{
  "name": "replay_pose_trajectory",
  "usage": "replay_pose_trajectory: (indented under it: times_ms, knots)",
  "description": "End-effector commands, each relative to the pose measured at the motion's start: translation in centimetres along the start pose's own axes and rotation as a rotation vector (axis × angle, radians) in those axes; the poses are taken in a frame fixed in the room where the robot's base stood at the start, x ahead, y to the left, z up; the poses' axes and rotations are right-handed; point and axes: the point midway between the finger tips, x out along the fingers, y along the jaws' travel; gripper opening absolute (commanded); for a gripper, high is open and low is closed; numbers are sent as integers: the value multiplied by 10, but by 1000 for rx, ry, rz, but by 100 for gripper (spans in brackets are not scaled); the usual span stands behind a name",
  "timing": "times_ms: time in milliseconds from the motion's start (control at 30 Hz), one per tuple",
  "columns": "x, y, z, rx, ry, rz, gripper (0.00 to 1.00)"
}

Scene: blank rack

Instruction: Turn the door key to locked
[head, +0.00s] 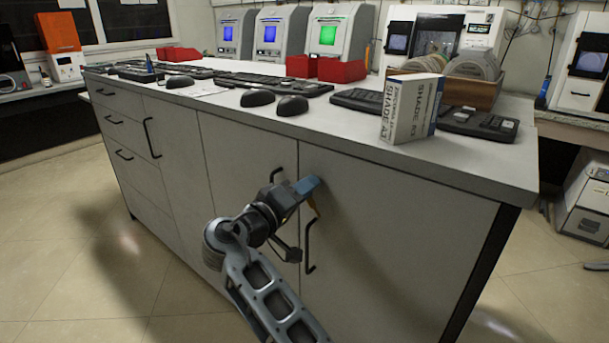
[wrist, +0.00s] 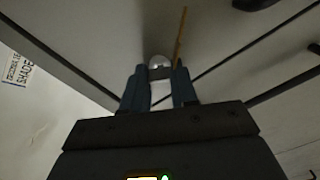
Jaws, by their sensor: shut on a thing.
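My gripper (head: 306,187) is at the upper left part of the right cabinet door (head: 390,235), just under the counter edge. In the wrist view its two blue fingers (wrist: 159,92) are shut on a pale key (wrist: 160,88). The key sits against a round silver lock (wrist: 160,62) in the door front. A thin orange strip (wrist: 181,38) shows beside the right finger; it also shows below my gripper in the head view (head: 314,206). In the head view my fingers hide the key and lock. The key's exact angle is hard to tell.
The floor to the left (head: 100,240) is clear.

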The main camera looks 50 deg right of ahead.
Motion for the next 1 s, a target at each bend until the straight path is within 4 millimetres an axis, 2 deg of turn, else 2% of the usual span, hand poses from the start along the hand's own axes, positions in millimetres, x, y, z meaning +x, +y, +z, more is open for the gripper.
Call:
replay_pose_trajectory:
  times_ms: [33, 500, 1000]
  knots:
    - [0, 5, -3, -48, 0, -1, 0]
    - [0, 3, -2, -414, 2, -1, 0]
    - [0, -1, -1, -544, 3, -2, 0]
